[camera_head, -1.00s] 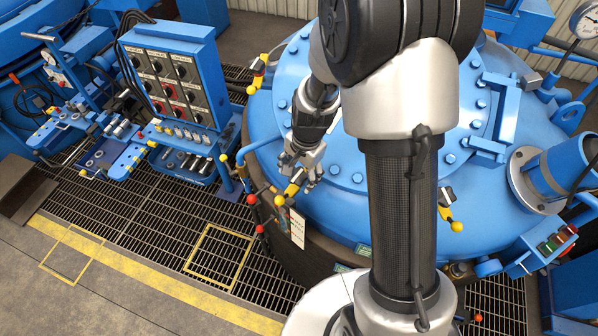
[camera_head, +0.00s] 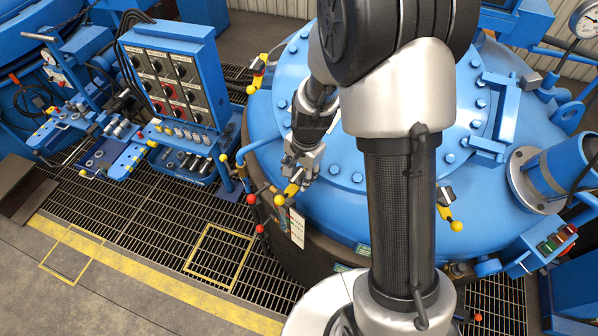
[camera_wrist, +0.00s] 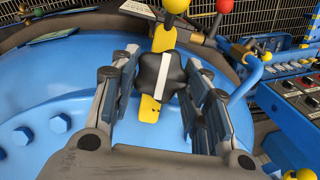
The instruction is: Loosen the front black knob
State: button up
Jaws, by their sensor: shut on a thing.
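The front black knob (camera_wrist: 151,70), star-shaped with a white stripe, sits on a yellow lever (camera_wrist: 150,108) at the rim of the blue furnace lid (camera_wrist: 60,95). My gripper (camera_wrist: 160,72) has its fingers on both sides of the knob and is shut on it. In the head view, my gripper (camera_head: 300,165) reaches down to the lid's front-left edge, over the yellow lever (camera_head: 291,190) with its yellow ball end. There the knob is mostly hidden by the fingers.
Similar yellow levers with black knobs stand at the back left (camera_head: 257,75) and right (camera_head: 447,208) of the lid. Red ball handles (camera_head: 251,199) are just left of my gripper. A control panel (camera_head: 172,75) stands at left; the grating in front is clear.

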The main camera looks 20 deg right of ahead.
jog(key=shift+n, duration=0.3)
jog(key=n+g, duration=0.1)
jog(key=n, duration=0.1)
jog(key=shift+w+a+n+h, duration=0.1)
jog(key=shift+w+n+h, duration=0.05)
jog(key=shift+n+h, duration=0.2)
jog(key=n+h, duration=0.1)
jog(key=n, duration=0.2)
jog(key=shift+a+f+g+b, duration=0.1)
jog(key=shift+g+b, duration=0.2)
jog(key=shift+g, duration=0.1)
jog(key=n, duration=0.2)
jog(key=n+h+b, duration=0.1)
jog(key=n, duration=0.1)
jog(key=shift+w+a+h, duration=0.1)
jog(key=shift+a+h, duration=0.05)
jog(key=shift+h, duration=0.1)
jog(key=shift+n+h+b, duration=0.6)
jog(key=shift+n+b, duration=0.05)
jog(key=shift+n, duration=0.5)
jog(key=o, duration=1.1)
jog(key=shift+c, duration=0.2)
jog(key=shift+a, duration=0.1)
